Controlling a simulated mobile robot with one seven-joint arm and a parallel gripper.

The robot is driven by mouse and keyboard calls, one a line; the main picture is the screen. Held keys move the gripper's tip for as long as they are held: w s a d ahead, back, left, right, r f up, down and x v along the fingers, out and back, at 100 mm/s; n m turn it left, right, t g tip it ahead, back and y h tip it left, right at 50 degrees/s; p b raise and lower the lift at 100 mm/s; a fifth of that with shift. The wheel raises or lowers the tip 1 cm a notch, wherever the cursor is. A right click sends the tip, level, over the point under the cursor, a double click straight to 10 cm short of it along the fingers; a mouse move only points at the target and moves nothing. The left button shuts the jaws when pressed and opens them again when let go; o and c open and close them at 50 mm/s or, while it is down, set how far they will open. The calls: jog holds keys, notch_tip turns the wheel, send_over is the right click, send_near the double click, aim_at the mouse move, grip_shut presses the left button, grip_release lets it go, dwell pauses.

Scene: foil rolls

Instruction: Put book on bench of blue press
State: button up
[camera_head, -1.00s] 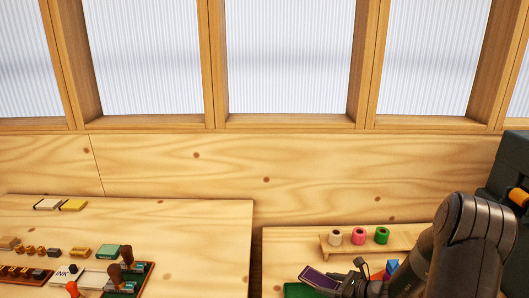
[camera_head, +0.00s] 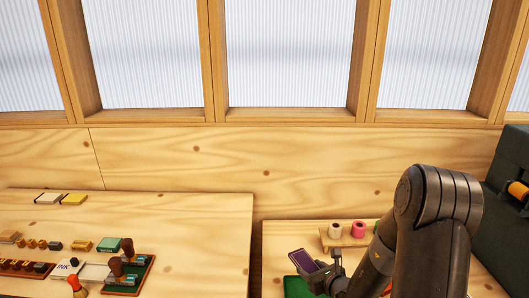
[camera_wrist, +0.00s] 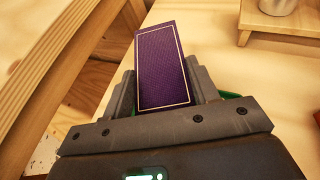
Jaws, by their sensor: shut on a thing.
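A purple book with a thin gold border line (camera_wrist: 163,65) stands tilted between the fingers of my gripper (camera_wrist: 165,88) in the wrist view. The gripper is shut on it. In the head view the book (camera_head: 303,261) is held over the right table, beside a green tray, and my gripper (camera_head: 325,272) is partly hidden by my arm. I cannot make out a blue press in the current frames; my arm covers much of the right table.
A small wooden stand (camera_head: 331,242) holds coloured rolls, a pink one (camera_head: 358,229) among them. A green tray (camera_head: 297,287) lies at the table's front. A large dark machine (camera_head: 497,220) stands at the right. The left table (camera_head: 200,225) holds stamps and small boxes.

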aim_at(310, 266)
notch_tip(310, 266, up, 10)
jog(key=w+m+h, duration=0.1)
jog(key=shift+w+a+f+m+t+h, duration=0.15)
jog(key=shift+w+m+t+h, duration=0.1)
jog(key=shift+m+t+h, duration=0.15)
jog(key=s+d+f+m+h, duration=0.1)
jog(key=s+d+f, duration=0.25)
jog(key=d, duration=0.45)
jog(key=s+d+f+m+h, duration=0.1)
jog(key=s+d+f+h, duration=0.1)
jog(key=s+d, duration=0.5)
jog(key=s+d+f+m+h, duration=0.1)
jog(key=s+d+f, duration=0.1)
jog(key=d, duration=0.8)
jog(key=shift+t, duration=0.3)
jog(key=w+a+f, duration=0.4)
jog(key=w+a, duration=0.1)
jog(key=w+a+f, duration=0.2)
jog(key=w, duration=0.1)
jog(key=shift+a+f, duration=0.15)
jog(key=shift+f, duration=0.25)
jog(key=shift+w+f, duration=0.15)
jog(key=shift+f, duration=1.9)
